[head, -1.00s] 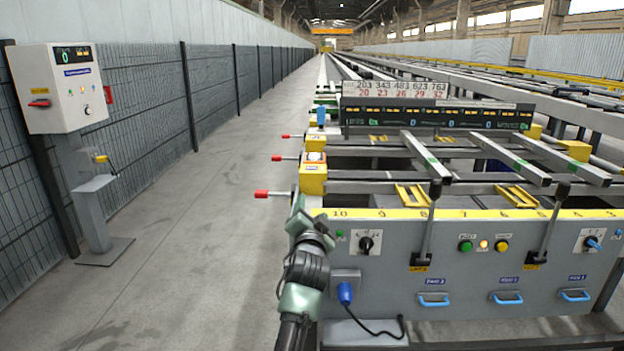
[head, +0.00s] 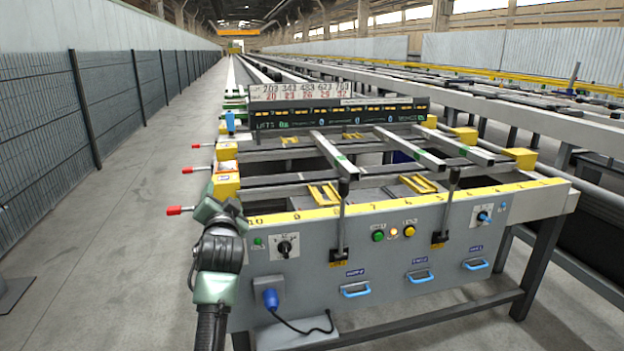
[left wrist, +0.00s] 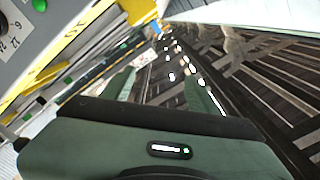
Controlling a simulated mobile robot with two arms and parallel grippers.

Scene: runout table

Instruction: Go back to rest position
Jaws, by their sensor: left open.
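My left gripper (head: 222,208) is at the near left corner of the runout table (head: 330,240), beside the left end of its yellow numbered strip. In the left wrist view its two green fingers (left wrist: 160,90) stand apart with nothing between them, so it is open and empty. The table's grey front panel and a green button (left wrist: 40,5) show at the upper left of that view. Whether the gripper touches the table cannot be told. My right gripper is not in view.
The front panel carries levers (head: 342,220), lit buttons (head: 378,236), knobs and blue drawer handles (head: 355,290). Red-tipped handles (head: 178,210) stick out on the table's left. Bare floor (head: 130,220) lies between the table and a mesh fence (head: 30,150).

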